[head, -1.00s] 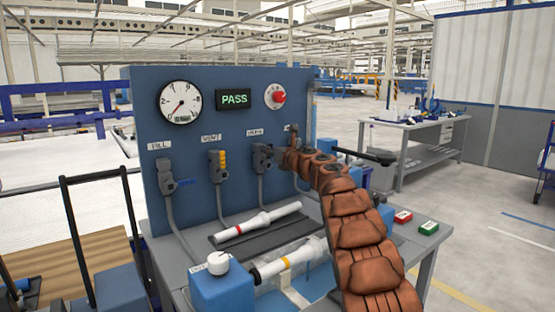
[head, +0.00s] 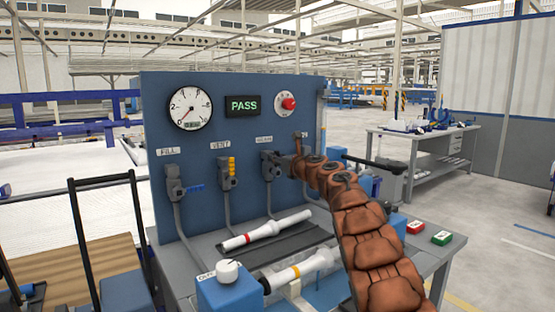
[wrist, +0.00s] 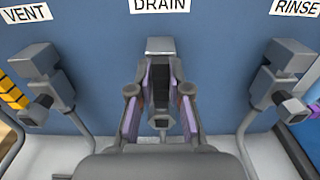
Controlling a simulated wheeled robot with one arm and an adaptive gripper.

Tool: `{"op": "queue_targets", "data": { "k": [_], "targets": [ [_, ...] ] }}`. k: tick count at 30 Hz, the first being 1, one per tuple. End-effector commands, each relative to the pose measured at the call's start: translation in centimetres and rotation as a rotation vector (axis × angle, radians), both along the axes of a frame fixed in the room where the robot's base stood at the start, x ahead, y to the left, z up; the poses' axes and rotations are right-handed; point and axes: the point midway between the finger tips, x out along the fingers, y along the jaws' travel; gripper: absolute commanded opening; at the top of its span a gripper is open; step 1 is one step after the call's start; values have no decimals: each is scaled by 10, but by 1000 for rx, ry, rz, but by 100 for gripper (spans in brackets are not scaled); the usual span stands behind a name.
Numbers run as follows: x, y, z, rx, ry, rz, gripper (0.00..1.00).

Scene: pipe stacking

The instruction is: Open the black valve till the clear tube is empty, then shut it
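The black valve under the DRAIN label (wrist: 160,85) is upright in the middle of the wrist view. In the head view this valve (head: 268,163) is on the blue panel, partly covered by my arm. My gripper (wrist: 161,100) straddles the valve, one purple-padded finger on each side. The fingers look apart, though contact is hard to judge. A pale tube with a yellow band (head: 297,271) lies at the bench front, near clear material. A white tube with a red band (head: 262,230) lies on a dark mat. I cannot see any liquid level.
A FILL valve with a blue handle (head: 178,184) and a VENT valve with a yellow handle (head: 228,170) are left of DRAIN. The RINSE valve (wrist: 284,80) is close on the right. A dial (head: 190,108) and a PASS display (head: 243,106) are above.

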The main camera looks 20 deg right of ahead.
Motion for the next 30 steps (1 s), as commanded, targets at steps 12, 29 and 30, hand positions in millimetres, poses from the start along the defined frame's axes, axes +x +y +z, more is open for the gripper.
{"op": "queue_targets", "data": {
  "k": [12,29,30],
  "targets": [
    [0,-1,1,2,-2,-1,41],
    [-26,-6,2,1,1,0,41],
    [-29,-7,1,0,1,-2,41]
  ]
}}
